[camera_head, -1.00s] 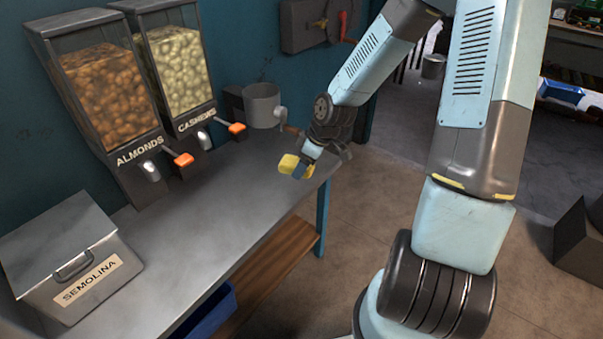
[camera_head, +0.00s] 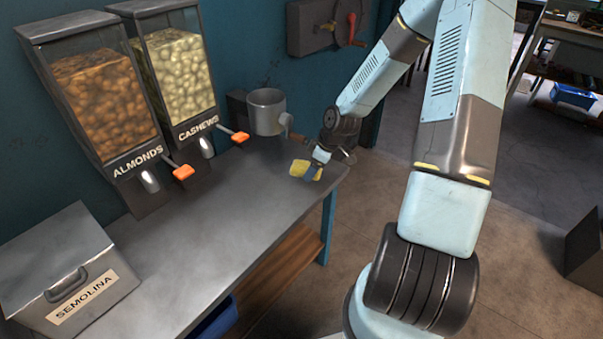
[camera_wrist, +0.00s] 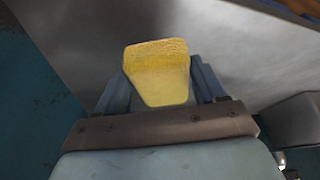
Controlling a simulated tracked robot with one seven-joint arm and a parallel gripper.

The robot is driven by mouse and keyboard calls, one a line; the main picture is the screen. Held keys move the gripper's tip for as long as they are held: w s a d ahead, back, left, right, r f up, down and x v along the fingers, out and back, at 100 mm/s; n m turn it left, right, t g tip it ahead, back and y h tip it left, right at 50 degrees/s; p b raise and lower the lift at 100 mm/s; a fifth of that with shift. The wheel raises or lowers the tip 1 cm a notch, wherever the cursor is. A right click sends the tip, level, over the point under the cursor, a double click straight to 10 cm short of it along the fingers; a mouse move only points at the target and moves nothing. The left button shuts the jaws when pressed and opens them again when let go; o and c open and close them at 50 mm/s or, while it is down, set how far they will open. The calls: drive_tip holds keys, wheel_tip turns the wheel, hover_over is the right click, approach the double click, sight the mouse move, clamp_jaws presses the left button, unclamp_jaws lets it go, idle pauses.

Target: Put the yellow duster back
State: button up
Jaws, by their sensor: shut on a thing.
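The yellow duster (camera_head: 299,168) is a small soft yellow pad near the right end of the grey metal table (camera_head: 235,215). My gripper (camera_head: 313,170) is shut on it. In the wrist view the duster (camera_wrist: 158,72) sits between my two blue-grey fingers (camera_wrist: 160,85), with its far end sticking out past them. The table's grey top lies beyond it in that view. I cannot tell whether the duster touches the tabletop or is just above it.
A grey grinder cup (camera_head: 267,112) stands behind my gripper at the back of the table. The almond (camera_head: 105,110) and cashew (camera_head: 180,75) dispensers line the wall. A semolina box (camera_head: 70,275) is at the front left. The middle of the tabletop is clear.

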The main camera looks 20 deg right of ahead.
drive_tip(key=shift+w+d+f, duration=0.15)
drive_tip(key=shift+w+f, duration=0.55)
drive_tip(key=shift+f, duration=0.25)
wheel_tip(320, 180, down, 3)
drive_tip(key=shift+w+d+f, duration=0.1)
drive_tip(key=shift+w+d, duration=0.05)
drive_tip(key=shift+a+f, duration=0.1)
drive_tip(key=shift+a, duration=0.25)
drive_tip(key=o, duration=1)
drive_tip(key=shift+d, duration=0.1)
